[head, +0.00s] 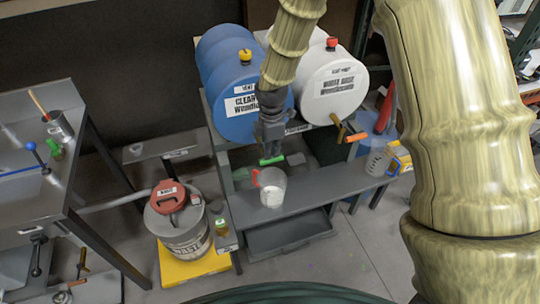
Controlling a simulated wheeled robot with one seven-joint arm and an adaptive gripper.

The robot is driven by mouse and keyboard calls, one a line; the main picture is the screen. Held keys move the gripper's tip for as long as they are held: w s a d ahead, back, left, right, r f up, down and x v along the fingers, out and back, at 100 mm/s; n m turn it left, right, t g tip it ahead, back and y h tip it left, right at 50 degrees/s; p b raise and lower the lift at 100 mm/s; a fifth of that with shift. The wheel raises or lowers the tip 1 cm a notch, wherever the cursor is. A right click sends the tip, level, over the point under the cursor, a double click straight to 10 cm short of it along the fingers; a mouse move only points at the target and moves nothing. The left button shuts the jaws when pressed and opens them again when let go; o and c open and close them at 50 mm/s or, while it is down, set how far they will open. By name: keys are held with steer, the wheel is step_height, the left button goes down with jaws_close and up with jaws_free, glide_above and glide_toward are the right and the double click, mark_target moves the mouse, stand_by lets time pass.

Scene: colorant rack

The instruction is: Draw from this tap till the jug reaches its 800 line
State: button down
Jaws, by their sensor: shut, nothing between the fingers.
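A clear jug with a red handle (271,190) stands upright on the grey shelf, below the front of the blue drum (227,73). Something pale shows in the jug; its level and the 800 line are too small to read. A green tap handle (271,160) shows just above and behind the jug. My gripper (271,147) points down in front of the blue drum, shut and empty, with its tips close to the green handle. I cannot tell whether they touch it. My gripper hides the tap body. Whether liquid is flowing cannot be told.
A white drum (328,88) with an orange-brown tap (347,133) is on the right. A second jug (378,162) stands at the shelf's right end. A waste drum (185,235) with a red lid stands lower left. A grey bench (45,190) with tools is at far left.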

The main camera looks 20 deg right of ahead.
mark_target(271, 160)
steer(key=shift+f+b, duration=0.95)
steer(key=shift+f, duration=1.4)
stand_by(5.7)
